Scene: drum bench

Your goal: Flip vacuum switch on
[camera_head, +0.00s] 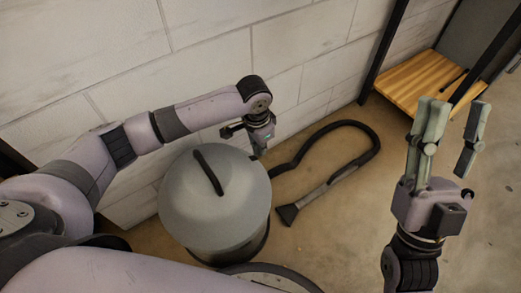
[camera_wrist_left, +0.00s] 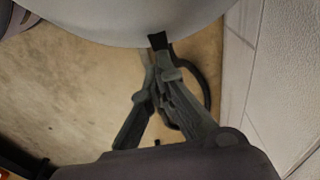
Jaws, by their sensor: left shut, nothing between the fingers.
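The vacuum (camera_head: 215,205) is a drum with a grey domed lid and a black handle on top, standing on the floor by the wall. Its lid (camera_wrist_left: 120,22) fills the top of the left wrist view. My left gripper (camera_head: 259,150) points down beside the lid's far right edge. In the left wrist view its fingers (camera_wrist_left: 160,58) are shut and empty, with the tips close to the rim. A small dark piece (camera_wrist_left: 158,40) shows there; I cannot tell if it is the switch or whether the tips touch it. My right gripper (camera_head: 456,115) is open and empty, pointing up.
A black hose (camera_head: 357,124) loops over the floor right of the vacuum and ends in a flat nozzle (camera_head: 288,214). A block wall (camera_head: 210,60) runs close behind my left arm. A wooden shelf (camera_head: 425,80) in a black frame stands at the back right.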

